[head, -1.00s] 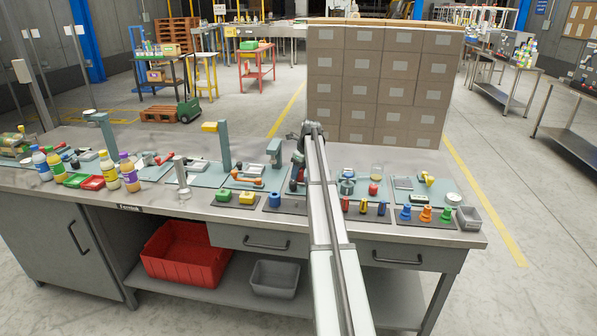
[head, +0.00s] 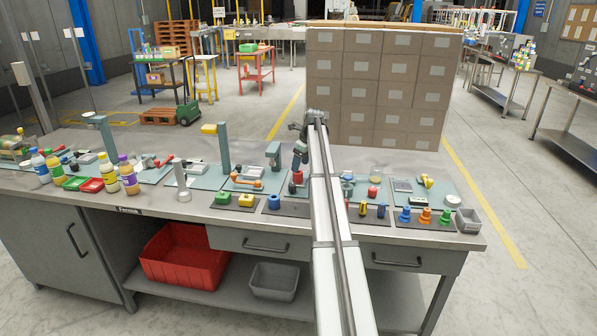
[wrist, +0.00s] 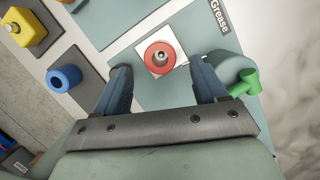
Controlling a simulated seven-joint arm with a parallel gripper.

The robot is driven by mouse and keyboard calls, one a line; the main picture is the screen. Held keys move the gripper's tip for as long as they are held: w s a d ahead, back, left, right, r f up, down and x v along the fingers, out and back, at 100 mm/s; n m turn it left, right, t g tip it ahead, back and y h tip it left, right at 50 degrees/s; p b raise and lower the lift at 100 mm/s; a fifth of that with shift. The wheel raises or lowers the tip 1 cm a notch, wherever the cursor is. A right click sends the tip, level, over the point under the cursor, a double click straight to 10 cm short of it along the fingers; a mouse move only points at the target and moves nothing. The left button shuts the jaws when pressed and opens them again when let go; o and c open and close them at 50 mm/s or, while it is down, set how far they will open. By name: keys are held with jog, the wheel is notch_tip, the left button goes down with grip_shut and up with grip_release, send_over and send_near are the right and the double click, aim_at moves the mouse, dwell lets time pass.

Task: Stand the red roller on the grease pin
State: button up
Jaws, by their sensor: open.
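The red roller (wrist: 160,57) stands upright on a white square plate (wrist: 178,46) at the station marked Grease in the wrist view. A small grey tip shows in the roller's centre hole, which looks like the grease pin (wrist: 160,56) with the roller around it. The rest of the pin is hidden. My gripper (wrist: 161,68) is open, with one finger on each side of the roller and apart from it. In the head view the red roller (head: 297,177) shows just below my gripper (head: 299,163), left of my arm.
A blue roller (wrist: 64,78) sits on a dark mat, with a yellow block (wrist: 27,27) on another mat. A green-handled part (wrist: 245,83) stands close to my right finger. Bottles (head: 129,174) stand at the left of the bench.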

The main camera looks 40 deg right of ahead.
jog(key=v, duration=0.6)
jog(key=shift+r, duration=0.25)
